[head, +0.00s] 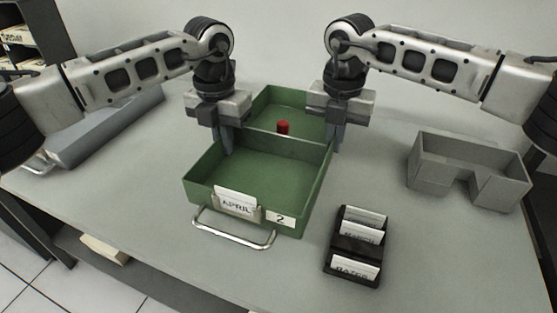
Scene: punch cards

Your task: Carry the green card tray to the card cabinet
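The green card tray (255,220) sits on the grey table, with a front part and a back part split by a cross wall. Its front has a metal handle, a card reading APRIL and a label 2. A small red peg (283,127) shows in the back part. My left gripper (226,142) is at the tray's left wall and my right gripper (335,138) at its right wall, both pointing down near the cross wall. Whether the fingers are closed on the walls is unclear. A dark unit with labelled drawers (18,36), possibly the card cabinet, shows at the far left.
A black holder (340,267) with white cards stands right of the tray's front. A grey notched box (427,176) is at the right. A grey tray with a handle (105,132) lies at the left, partly behind my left arm. The table front is mostly clear.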

